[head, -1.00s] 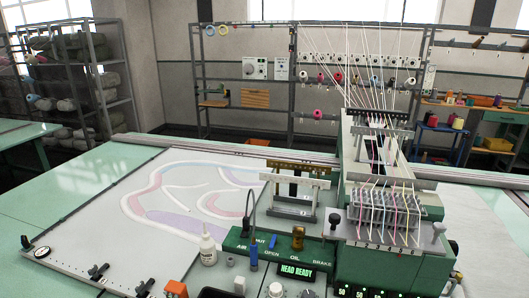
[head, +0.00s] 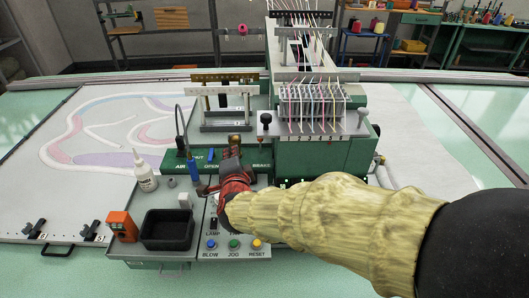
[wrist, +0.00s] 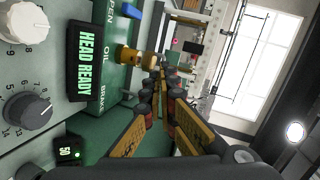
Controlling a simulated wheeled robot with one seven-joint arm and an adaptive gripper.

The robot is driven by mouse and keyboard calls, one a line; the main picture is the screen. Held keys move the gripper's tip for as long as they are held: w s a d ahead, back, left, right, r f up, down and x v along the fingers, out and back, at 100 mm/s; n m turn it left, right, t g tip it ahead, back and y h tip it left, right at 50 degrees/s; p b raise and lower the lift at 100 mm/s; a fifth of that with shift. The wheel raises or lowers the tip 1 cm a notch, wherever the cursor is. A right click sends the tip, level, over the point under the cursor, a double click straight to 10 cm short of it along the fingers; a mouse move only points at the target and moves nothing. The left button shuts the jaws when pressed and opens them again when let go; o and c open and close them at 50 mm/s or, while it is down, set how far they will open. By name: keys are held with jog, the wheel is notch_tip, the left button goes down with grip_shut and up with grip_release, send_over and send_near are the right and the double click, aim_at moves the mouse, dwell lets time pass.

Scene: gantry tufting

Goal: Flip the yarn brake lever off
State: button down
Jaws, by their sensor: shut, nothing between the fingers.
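The green control strip (head: 178,162) bears the labels AIR, OPEN and one partly readable as BRAKE. A dark ball knob on a stem (head: 265,118) stands upright above the BRAKE label; I cannot tell for certain that it is the yarn brake lever. My gripper (head: 232,146) is shut and empty, over the strip just left of this knob. The BRAKE label (wrist: 103,97) lies left of the fingers, and no lever shows clearly there.
Left of my arm stand a white bottle (head: 145,172), a blue air connector (head: 195,172), a black tray (head: 167,230) and an orange box (head: 122,225). Coloured yarns (head: 312,108) run down close right of the knob. A HEAD READY display (wrist: 88,62) and dials sit near the strip.

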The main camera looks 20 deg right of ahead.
jog(key=d+f+m+h, duration=0.1)
jog(key=f+m+h, duration=0.1)
jog(key=d+f+m+h, duration=0.2)
jog(key=shift+s+b, duration=0.1)
jog(key=shift+b, duration=0.25)
jog(key=s+d+m+h, duration=0.1)
jog(key=d+f+m+h, duration=0.1)
jog(key=s+d+m+h, duration=0.1)
jog(key=m+h, duration=0.1)
jog(key=shift+s+f+b, duration=0.3)
jog(key=shift+f, duration=0.1)
jog(key=b+x, duration=0.1)
jog(key=x, duration=0.8)
jog(key=shift+d+f, duration=0.1)
jog(key=shift+d, duration=0.05)
jog(key=shift+w+d, duration=0.2)
jog(key=shift+w, duration=0.05)
jog(key=shift+b, duration=0.3)
jog(key=shift+w+b, duration=0.65)
jog(key=shift+w, duration=0.05)
jog(key=shift+r, duration=0.3)
jog(key=shift+s, duration=0.1)
